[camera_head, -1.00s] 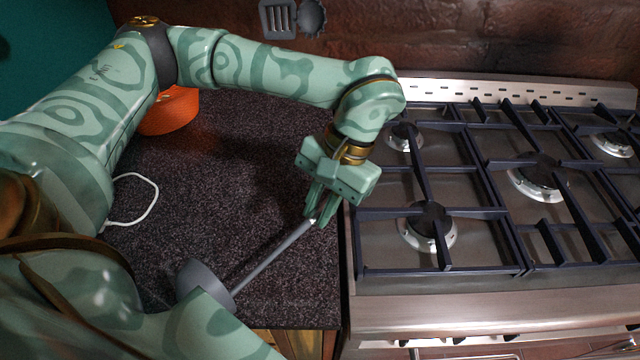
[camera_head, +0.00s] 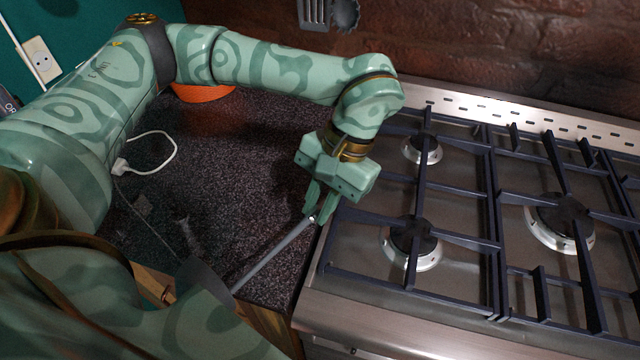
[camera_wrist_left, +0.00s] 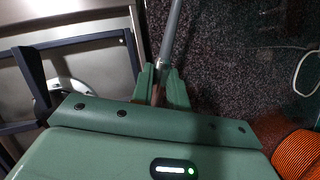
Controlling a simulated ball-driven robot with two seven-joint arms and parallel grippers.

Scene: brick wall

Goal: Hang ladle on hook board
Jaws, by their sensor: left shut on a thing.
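The ladle has a long thin grey handle (camera_head: 272,256) slanting down to the left and a grey bowl (camera_head: 204,281), partly covered by my own arm. My left gripper (camera_head: 318,212) is shut on the far end of the handle, holding it above the counter's right part beside the stove. In the left wrist view, the handle (camera_wrist_left: 171,34) runs up from between the fingers (camera_wrist_left: 160,86). At the top of the head view, a grey slotted utensil (camera_head: 315,14) and another dark utensil (camera_head: 345,14) hang against the wall. No hook board shows clearly. My right gripper is not in view.
The stove (camera_head: 470,215) with raised dark grates lies right of the gripper. The dark speckled counter (camera_head: 235,165) is mostly free. An orange object (camera_head: 203,92) sits at its back, partly behind my arm. A white cable (camera_head: 165,150) lies at left. A brick wall (camera_head: 480,45) stands behind.

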